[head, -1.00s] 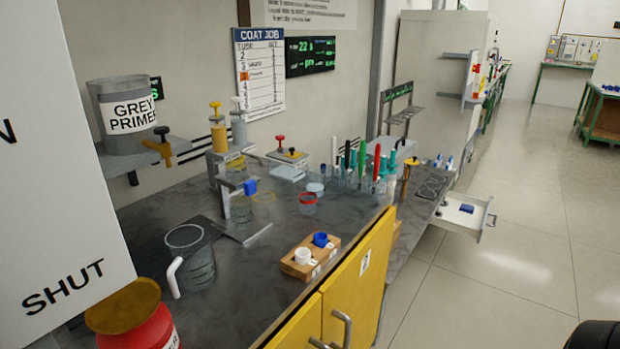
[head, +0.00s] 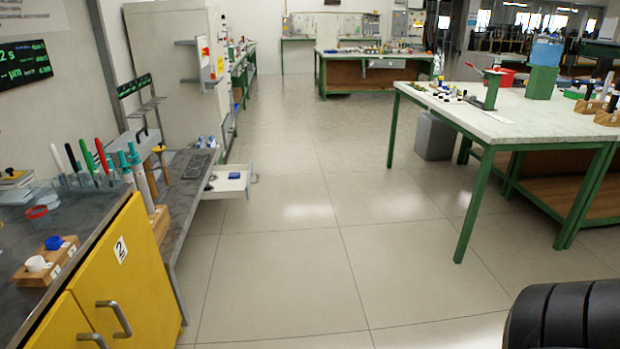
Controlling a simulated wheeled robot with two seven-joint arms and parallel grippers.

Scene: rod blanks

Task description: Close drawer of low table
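The low table (head: 188,190) is a long grey bench against the left wall, past the yellow cabinet. Its white drawer (head: 232,180) stands pulled out into the aisle on the right side of the table. A small blue thing lies inside the drawer, and a grey handle (head: 254,179) is on its outer front. Neither of my grippers shows in the head view. They are some way from the drawer or out of frame; I cannot tell where.
A yellow cabinet (head: 128,270) with a dark worktop stands at near left, its handles jutting out. A green-legged table (head: 500,120) stands at right, with a grey bin (head: 434,136) by it. The tiled floor (head: 310,230) between is clear. A black part at bottom right is probably mine.

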